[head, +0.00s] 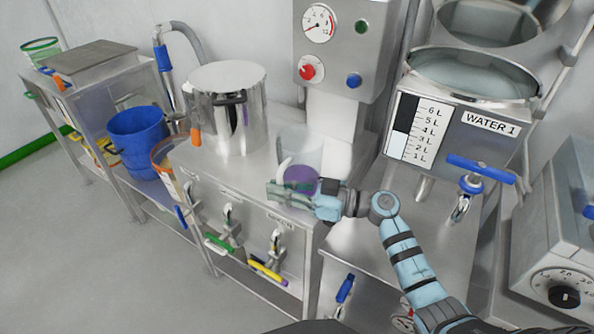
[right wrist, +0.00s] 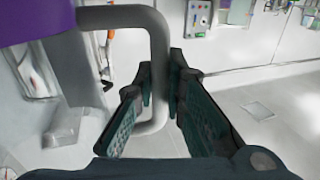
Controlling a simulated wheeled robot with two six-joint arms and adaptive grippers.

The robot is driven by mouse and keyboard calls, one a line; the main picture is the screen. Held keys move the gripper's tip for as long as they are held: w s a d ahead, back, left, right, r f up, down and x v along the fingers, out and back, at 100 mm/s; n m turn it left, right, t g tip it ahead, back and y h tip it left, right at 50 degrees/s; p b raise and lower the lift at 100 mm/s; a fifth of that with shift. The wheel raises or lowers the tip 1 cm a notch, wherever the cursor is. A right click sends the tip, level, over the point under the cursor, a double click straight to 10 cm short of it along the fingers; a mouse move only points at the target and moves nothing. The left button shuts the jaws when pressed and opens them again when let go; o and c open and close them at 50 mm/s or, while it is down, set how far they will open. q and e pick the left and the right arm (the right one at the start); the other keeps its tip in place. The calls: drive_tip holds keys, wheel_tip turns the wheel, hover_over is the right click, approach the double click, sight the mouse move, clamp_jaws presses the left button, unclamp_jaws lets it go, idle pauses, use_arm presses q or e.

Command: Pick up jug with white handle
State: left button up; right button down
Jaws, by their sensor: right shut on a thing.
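The jug (head: 302,178) shows as a purple round shape near the front edge of the steel bench, below the white column. Its white handle (head: 283,168) curves up at its left side. My right gripper (head: 290,192) is at the handle, in front of the jug. In the right wrist view, the handle (right wrist: 158,60) comes down between the two dark green fingers, and my right gripper (right wrist: 152,105) is shut on it. The purple jug part (right wrist: 35,20) fills the top left corner there. Part of the jug is hidden behind my gripper. My left gripper is not in view.
A steel pot (head: 225,115) stands on the bench to the left. The white column with a gauge panel (head: 345,50) rises behind the jug. A water tank (head: 450,125) with a blue-handled tap (head: 480,168) is to the right. Colored valve handles (head: 268,272) stick out below the bench front.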

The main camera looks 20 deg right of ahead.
wheel_tip(320, 180, up, 20)
drive_tip(key=p, duration=0.9)
